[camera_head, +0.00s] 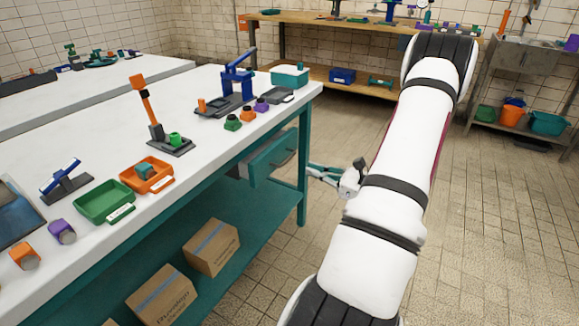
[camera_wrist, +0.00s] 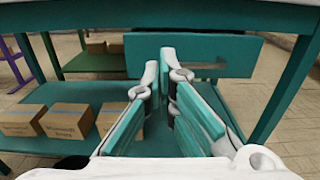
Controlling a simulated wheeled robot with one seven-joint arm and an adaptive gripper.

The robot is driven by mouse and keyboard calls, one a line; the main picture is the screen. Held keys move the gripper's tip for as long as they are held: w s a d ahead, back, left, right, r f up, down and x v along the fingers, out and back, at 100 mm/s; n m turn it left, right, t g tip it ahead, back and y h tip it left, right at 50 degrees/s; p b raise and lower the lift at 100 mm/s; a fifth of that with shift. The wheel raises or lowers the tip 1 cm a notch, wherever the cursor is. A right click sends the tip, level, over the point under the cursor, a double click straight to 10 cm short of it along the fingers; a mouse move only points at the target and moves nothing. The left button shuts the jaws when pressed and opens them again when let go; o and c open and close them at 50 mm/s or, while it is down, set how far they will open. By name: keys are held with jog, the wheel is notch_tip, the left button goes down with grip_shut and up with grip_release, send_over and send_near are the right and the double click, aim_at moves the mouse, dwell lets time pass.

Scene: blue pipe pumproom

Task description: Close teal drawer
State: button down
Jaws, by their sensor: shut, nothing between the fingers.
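The teal drawer (camera_head: 273,158) is under the white-topped workbench, near its far right leg. Its front stands out from the bench frame, so it is partly open. In the wrist view its teal front (camera_wrist: 235,50) spans the upper middle, with a grey bar handle on it. My gripper (camera_head: 312,173) is just right of the drawer front in the head view. In the wrist view my gripper's fingertips (camera_wrist: 161,62) are close together, empty and overlap the drawer front left of the handle. I cannot tell whether they touch it.
The workbench top (camera_head: 215,110) carries trays, clamps and small coloured parts. Cardboard boxes (camera_head: 211,247) sit on its teal lower shelf. A teal bench leg (camera_head: 303,165) stands close to the drawer. Tiled floor to the right is clear; a wooden bench and a sink stand behind.

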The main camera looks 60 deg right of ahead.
aim_at(266, 155)
jog(key=w+b, duration=0.1)
jog(key=w, duration=0.3)
jog(key=w+b, duration=0.1)
jog(key=w, duration=0.3)
jog(key=w+a+b, duration=0.1)
jog(key=w, duration=0.4)
jog(key=shift+w, duration=0.15)
jog(key=w, duration=0.2)
jog(key=shift+w+a, duration=0.15)
jog(key=shift+w, duration=0.15)
